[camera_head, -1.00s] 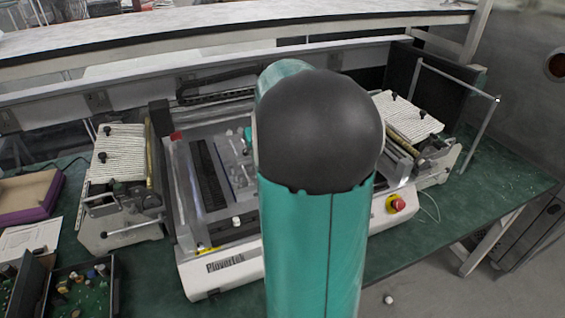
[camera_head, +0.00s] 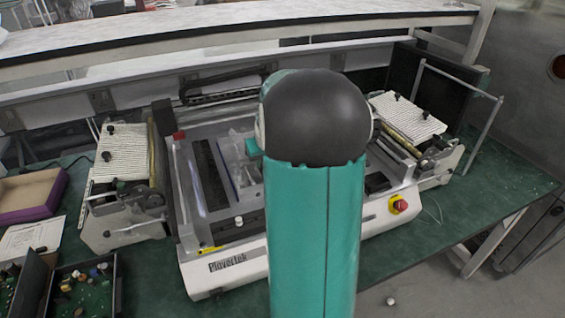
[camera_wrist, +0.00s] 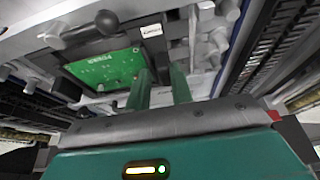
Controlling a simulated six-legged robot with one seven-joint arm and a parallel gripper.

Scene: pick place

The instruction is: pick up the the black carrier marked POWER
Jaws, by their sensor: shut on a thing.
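The black carrier (camera_wrist: 75,52) shows in the wrist view, with a green circuit board (camera_wrist: 103,72) lettered POWER in it. My gripper (camera_wrist: 161,76) has its two green fingers closed about a dark part at the carrier's right side. The fingers hide much of that part. In the head view my arm covers most of the gripper and the carrier. Whether the carrier is clear of the surface below cannot be told.
The white Plovertek machine (camera_head: 229,266) fills the middle of the green bench (camera_head: 425,232). A red stop button (camera_head: 400,205) sits at its front right. Ribbed feeders (camera_head: 122,158) flank it. A tray of small parts (camera_head: 86,290) and a purple box (camera_head: 30,206) are at left.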

